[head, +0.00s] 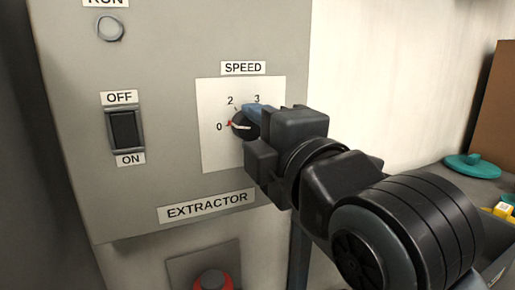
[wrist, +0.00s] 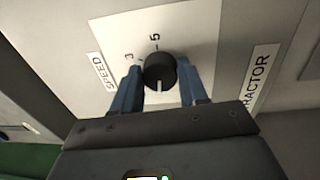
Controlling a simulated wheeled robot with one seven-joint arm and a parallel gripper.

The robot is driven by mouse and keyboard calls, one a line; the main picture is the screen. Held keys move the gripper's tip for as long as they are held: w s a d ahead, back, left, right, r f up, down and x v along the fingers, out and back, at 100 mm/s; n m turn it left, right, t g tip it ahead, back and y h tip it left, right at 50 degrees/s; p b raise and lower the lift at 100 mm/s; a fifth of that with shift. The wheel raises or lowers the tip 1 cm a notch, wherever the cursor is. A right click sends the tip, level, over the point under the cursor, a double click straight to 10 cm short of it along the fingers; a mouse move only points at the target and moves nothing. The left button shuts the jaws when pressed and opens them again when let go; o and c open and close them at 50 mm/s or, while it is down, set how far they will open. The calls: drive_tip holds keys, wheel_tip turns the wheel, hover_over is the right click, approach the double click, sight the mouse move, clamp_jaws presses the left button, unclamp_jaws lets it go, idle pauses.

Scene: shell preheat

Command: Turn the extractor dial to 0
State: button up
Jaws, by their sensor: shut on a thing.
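The extractor dial (head: 240,125) is a black round knob on a white plate under the SPEED label (head: 243,68). Its white pointer line points left at the 0 mark, where a small red mark shows. My gripper (head: 249,121) is shut on the dial from the front and right, covering its right side and the higher numbers in the head view. In the wrist view the dial (wrist: 158,68) sits between the two blue fingers, its white line facing the bottom of the picture.
The grey panel also has an OFF/ON rocker switch (head: 124,130) at left, a round lamp (head: 110,28) above it and the EXTRACTOR label (head: 207,206) below. A red button (head: 212,279) is lower down. A teal lid (head: 472,166) lies on the counter at right.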

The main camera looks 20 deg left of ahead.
drive_tip(key=shift+n+b, duration=0.7)
drive_tip(key=shift+n, duration=0.4)
drive_tip(key=o, duration=1.1)
drive_tip(key=shift+c, duration=0.2)
drive_tip(key=v, duration=0.7)
drive_tip(key=shift+s+d+b, duration=0.25)
drive_tip(key=shift+b, duration=0.05)
